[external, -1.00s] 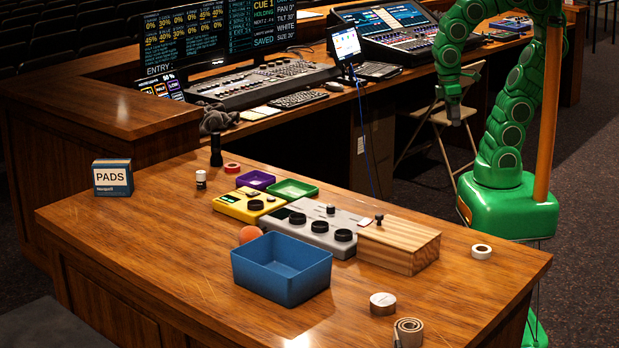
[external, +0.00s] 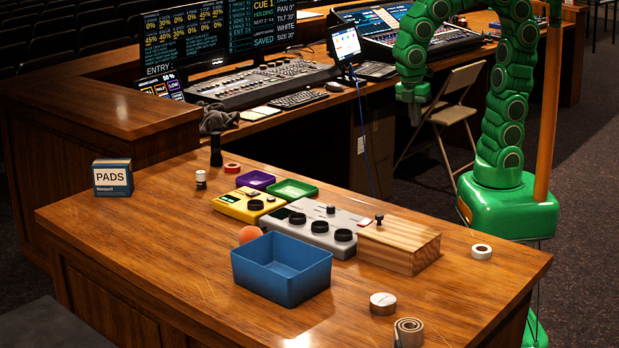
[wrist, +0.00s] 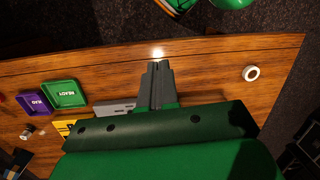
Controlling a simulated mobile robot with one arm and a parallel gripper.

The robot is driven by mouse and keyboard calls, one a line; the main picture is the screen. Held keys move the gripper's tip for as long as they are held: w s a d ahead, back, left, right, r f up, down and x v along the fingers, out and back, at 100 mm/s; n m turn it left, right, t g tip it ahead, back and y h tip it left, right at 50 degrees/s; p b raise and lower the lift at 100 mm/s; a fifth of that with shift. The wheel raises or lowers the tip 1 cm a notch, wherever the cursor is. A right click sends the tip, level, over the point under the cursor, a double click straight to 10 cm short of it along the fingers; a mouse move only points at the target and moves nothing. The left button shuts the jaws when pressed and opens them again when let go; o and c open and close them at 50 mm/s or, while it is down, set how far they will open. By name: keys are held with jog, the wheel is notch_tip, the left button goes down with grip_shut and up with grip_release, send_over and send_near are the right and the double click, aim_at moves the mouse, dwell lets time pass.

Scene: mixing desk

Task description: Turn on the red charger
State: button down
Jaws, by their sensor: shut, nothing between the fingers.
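I cannot make out a red charger in either view. A yellow box (external: 247,205) with a small display and a dark knob stands on the wooden desk, with a grey box (external: 318,228) with dark knobs beside it. Parts of the yellow box (wrist: 64,127) and grey box (wrist: 113,107) show in the wrist view, partly hidden by my gripper. A wooden block (external: 402,248) with a small dark knob adjoins the grey box. My gripper (external: 412,110) is raised beyond the desk's far edge, shut and empty. Its closed fingers (wrist: 157,68) show in the wrist view.
A blue bin (external: 282,285) and an orange ball (external: 249,234) stand in front of the boxes. A purple tray (external: 256,180) and green tray (external: 291,189) lie behind. A white roll (external: 481,251) is at right, a red ring (external: 232,168) at back. The desk's left front is clear.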

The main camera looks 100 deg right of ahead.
jog(key=w+a+f+n, duration=0.2)
jog(key=w+a+n, duration=0.6)
jog(key=w+n, duration=0.15)
jog(key=n, duration=0.7)
send_over(368, 219)
jog(key=w+a, duration=0.1)
jog(key=a, duration=0.1)
jog(key=shift+t+h, duration=0.3)
jog(key=f, duration=0.5)
jog(key=shift+w+d, duration=0.15)
jog(key=shift+w, duration=0.05)
jog(key=f, duration=0.4)
jog(key=d+f, duration=0.1)
jog(key=f, duration=0.4)
jog(key=s+f, duration=0.1)
jog(key=f, duration=0.4)
jog(key=shift+s+d, duration=0.1)
jog(key=shift+d, duration=0.05)
